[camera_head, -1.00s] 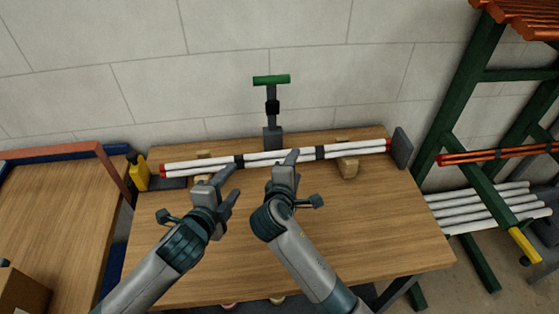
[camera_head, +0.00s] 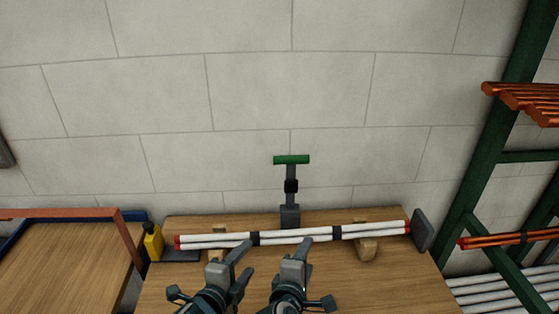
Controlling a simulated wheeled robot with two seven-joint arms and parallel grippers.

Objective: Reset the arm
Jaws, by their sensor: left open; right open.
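My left gripper (camera_head: 240,268) is open and empty, low in the head view, in front of the white tube bundle. My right gripper (camera_head: 300,258) is open, a little to its right, with its upper finger overlapping the bundle in the picture; I cannot tell if it touches. The bundle of white tubes (camera_head: 350,232) has red end caps and dark bands. It lies across wooden blocks (camera_head: 367,248) on the wooden workbench (camera_head: 400,285). Most of both arms is below the picture's edge.
A green-handled post tool (camera_head: 291,190) stands behind the bundle. A yellow bottle (camera_head: 153,242) is at its left end, a grey plate (camera_head: 422,230) at its right. A green rack (camera_head: 485,185) with orange and white tubes stands at right. Another table (camera_head: 70,265) is at left.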

